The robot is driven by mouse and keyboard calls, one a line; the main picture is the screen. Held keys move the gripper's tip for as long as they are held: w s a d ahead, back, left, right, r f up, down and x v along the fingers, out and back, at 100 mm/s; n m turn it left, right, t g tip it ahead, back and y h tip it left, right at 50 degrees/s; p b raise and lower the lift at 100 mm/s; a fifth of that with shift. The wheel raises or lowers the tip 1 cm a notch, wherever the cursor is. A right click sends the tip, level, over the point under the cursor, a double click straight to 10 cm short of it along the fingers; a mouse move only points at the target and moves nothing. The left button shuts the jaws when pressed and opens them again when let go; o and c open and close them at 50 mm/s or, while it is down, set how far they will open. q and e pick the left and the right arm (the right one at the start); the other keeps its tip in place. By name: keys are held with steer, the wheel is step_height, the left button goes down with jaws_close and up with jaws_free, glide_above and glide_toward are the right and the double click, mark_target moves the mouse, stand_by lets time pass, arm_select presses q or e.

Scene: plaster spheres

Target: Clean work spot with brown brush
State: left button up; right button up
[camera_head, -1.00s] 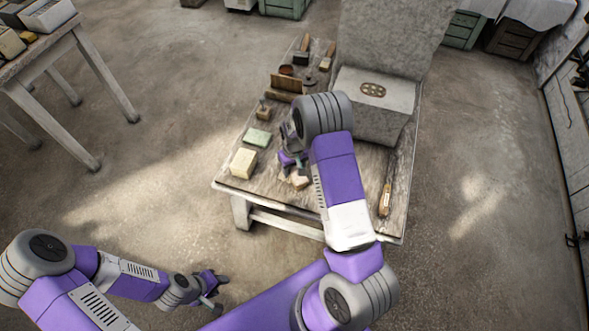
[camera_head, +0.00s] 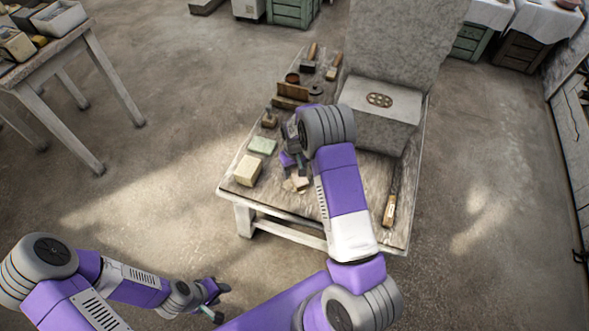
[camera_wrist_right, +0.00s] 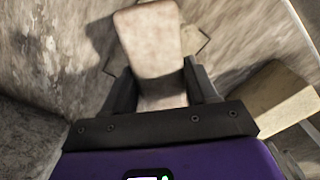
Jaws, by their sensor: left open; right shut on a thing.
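My right gripper (camera_head: 293,166) is low over the front left part of the worktable (camera_head: 370,232). It is shut on a pale pinkish-beige block (camera_wrist_right: 148,38), which sticks out between its fingers in the right wrist view; I cannot tell whether this is the brown brush. A brush-like tool with a wooden end (camera_head: 390,208) and a dark strip lies on the table's right side. My left gripper (camera_head: 220,301) is open and empty, off the table at the lower left. My right arm hides part of the tabletop.
A cream block (camera_head: 247,171) and a green block (camera_head: 262,145) lie left of my right gripper. A large stone block (camera_head: 375,118) fills the table's back right. Wooden-handled tools (camera_head: 310,58) lie at the back. A side table (camera_head: 60,55) stands far left.

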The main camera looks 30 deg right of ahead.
steer(key=shift+s+a+r+p, duration=0.1)
steer(key=shift+s+r+p, duration=0.5)
steer(key=shift+s, duration=0.3)
steer(key=shift+w+a+f, duration=0.1)
steer(key=shift+a, duration=0.8)
steer(key=shift+w+a+f, duration=0.1)
steer(key=shift+a, duration=0.8)
steer(key=shift+f+b, duration=0.55)
steer(key=shift+f, duration=0.05)
steer(key=shift+s, duration=0.1)
